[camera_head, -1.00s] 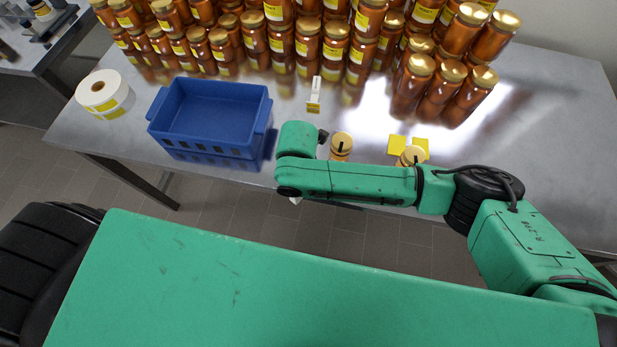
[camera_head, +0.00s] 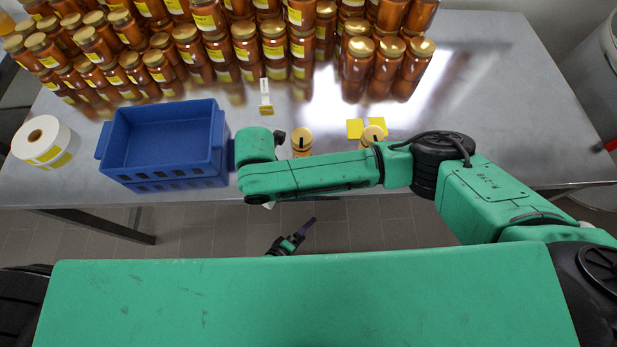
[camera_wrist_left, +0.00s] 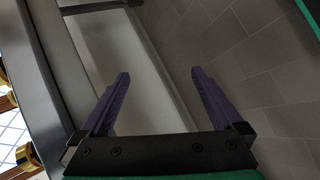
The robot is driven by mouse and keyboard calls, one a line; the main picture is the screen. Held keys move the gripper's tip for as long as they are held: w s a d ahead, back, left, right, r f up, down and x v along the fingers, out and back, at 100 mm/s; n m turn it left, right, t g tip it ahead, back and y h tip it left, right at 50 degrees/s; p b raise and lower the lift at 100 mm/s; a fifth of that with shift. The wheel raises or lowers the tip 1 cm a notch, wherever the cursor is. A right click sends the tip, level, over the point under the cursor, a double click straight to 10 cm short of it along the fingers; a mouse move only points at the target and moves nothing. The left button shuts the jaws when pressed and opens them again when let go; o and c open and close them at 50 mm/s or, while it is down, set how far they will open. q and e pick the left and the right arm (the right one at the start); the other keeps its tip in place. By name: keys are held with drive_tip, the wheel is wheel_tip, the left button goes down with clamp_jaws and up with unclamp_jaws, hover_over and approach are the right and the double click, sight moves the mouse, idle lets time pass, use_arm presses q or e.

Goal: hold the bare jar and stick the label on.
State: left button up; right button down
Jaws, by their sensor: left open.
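Two gold-lidded jars stand near the table's front edge in the head view: one left (camera_head: 301,141), one right (camera_head: 372,134), with dark marks on their lids. My right forearm partly hides them, and I cannot tell whether they bear labels. A yellow label patch (camera_head: 354,129) lies beside the right jar. A white strip with a yellow end (camera_head: 265,96) lies farther back. My left gripper (camera_head: 307,227) is below the table's front edge, apart from the jars. In the left wrist view it is open and empty (camera_wrist_left: 158,80), above the floor. My right gripper is hidden.
A blue crate (camera_head: 112,150) stands empty at the left, with a roll of labels (camera_head: 42,142) beside it. Labelled amber jars (camera_head: 190,50) crowd the back. Unlabelled-looking jars (camera_head: 387,62) stand right of them. The table (camera_head: 500,90) is clear at the right.

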use_arm(q)
drive_tip(key=d+r+n+t+h, duration=0.4)
drive_tip(key=d+r+n, duration=0.75)
drive_tip(key=r, duration=0.35)
drive_tip(key=n+t+y, duration=0.6)
drive_tip(key=n+y, duration=0.7)
drive_tip(key=n, duration=0.3)
approach(303, 147)
drive_tip(key=shift+w+d+r, duration=0.1)
drive_tip(key=shift+w+d, duration=0.25)
drive_tip(key=shift+w+a, duration=0.15)
drive_tip(key=shift+a, duration=0.15)
drive_tip(key=w, duration=0.4)
drive_tip(key=w+a, duration=0.1)
drive_tip(key=w, duration=0.6)
drive_tip(key=shift+w+a, duration=0.2)
drive_tip(key=shift+w, duration=0.1)
clamp_jaws()
drive_tip(key=shift+s, duration=0.1)
